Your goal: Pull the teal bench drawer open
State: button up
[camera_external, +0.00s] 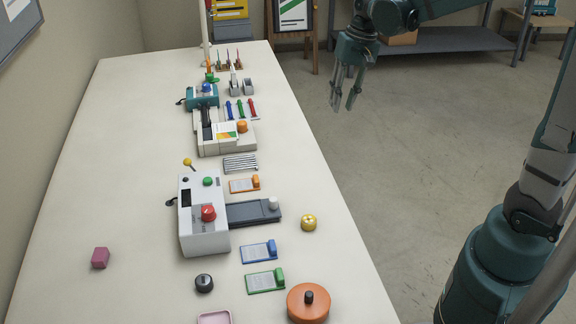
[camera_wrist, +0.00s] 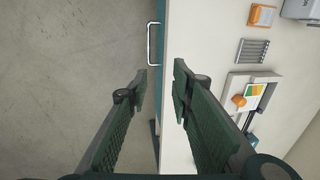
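The teal drawer front (camera_wrist: 161,44) shows edge-on in the wrist view as a narrow strip under the bench's edge. Its metal U-shaped handle (camera_wrist: 151,44) sticks out to the left over the floor. The drawer is hidden in the external view, and I cannot tell from this angle whether it stands out at all. My gripper (camera_external: 347,104) hangs in the air beside the bench's right edge, fingers pointing down. It is open and empty. In the wrist view my gripper (camera_wrist: 161,80) has its fingertips apart, just below the handle in the picture and not touching it.
The white bench top (camera_external: 108,180) carries a white machine with a red knob (camera_external: 203,238), a cream laminator (camera_external: 213,140), several small cards, and an orange round pot (camera_external: 308,303) near its front edge. The floor (camera_external: 430,130) beside the bench is clear. A grey shelf (camera_external: 440,41) stands behind.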

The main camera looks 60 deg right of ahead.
notch_tip(320, 180, down, 21)
dwell(0.4)
jog(key=shift+r, duration=0.1)
jog(key=shift+f, duration=0.2)
jog(key=shift+w+a+f+b, duration=0.15)
jog(key=shift+f+b, duration=0.2)
jog(key=shift+f, duration=0.85)
jog(key=shift+w+a+f+b, duration=0.2)
jog(key=shift+f+b, duration=0.15)
jog(key=shift+f, duration=0.9)
jog(key=shift+w+a+f+b, duration=0.15)
jog(key=shift+f+b, duration=0.2)
jog(key=shift+f, duration=0.85)
grip_shut()
